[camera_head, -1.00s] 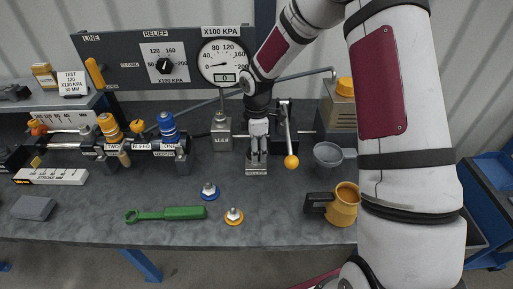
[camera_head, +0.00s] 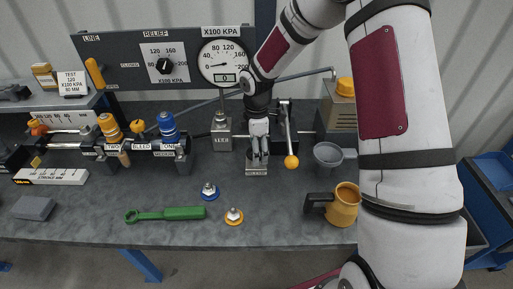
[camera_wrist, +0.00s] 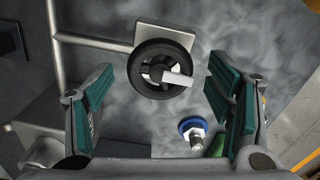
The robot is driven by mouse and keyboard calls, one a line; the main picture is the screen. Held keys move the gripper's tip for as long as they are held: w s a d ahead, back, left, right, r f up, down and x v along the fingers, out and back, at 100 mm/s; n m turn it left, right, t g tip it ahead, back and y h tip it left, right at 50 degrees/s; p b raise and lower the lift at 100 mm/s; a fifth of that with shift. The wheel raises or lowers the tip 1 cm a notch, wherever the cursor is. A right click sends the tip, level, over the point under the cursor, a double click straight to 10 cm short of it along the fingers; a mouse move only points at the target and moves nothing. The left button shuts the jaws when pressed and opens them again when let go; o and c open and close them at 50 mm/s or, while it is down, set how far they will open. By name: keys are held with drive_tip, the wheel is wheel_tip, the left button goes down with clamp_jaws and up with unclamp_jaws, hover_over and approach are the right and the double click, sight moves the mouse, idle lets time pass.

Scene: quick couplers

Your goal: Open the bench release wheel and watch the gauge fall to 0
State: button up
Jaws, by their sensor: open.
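The release wheel (camera_wrist: 162,68) is a black ring with a pale bar across it, seen between my open fingers in the wrist view. My gripper (camera_wrist: 160,108) is open and empty; I see no finger touching the wheel. In the head view my gripper (camera_head: 260,160) points down over the small block labelled RELEASE (camera_head: 257,172) and hides the wheel. The round white gauge (camera_head: 222,58), marked X100 KPA, is on the dark back panel (camera_head: 120,74). Its small window seems to show 0; its needle points left, too small to read exactly.
A lever with an orange knob (camera_head: 291,161) stands just right of my gripper. A blue-ringed fitting (camera_head: 209,192), an orange-ringed fitting (camera_head: 234,216) and a green wrench (camera_head: 165,214) lie in front. A grey cup (camera_head: 328,156) and orange mug (camera_head: 344,204) stand right.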

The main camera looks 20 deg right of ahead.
wheel_tip(320, 180, up, 12)
idle(0.5)
idle(0.3)
drive_tip(key=s+r+m+t+h, duration=0.1)
drive_tip(key=s+r+m, duration=0.3)
drive_tip(key=s+r, duration=0.4)
drive_tip(key=s+r+m+t, duration=0.1)
drive_tip(key=s+r+m, duration=0.2)
drive_tip(key=s, duration=0.3)
drive_tip(key=s+r+m+t, duration=0.2)
drive_tip(key=s+r+m, duration=0.1)
drive_tip(key=s+m, duration=0.2)
drive_tip(key=s+r+m+t+y, duration=0.1)
drive_tip(key=s+r+m, duration=0.3)
drive_tip(key=s, duration=0.5)
drive_tip(key=shift+s+m, duration=0.2)
drive_tip(key=shift+m, duration=0.2)
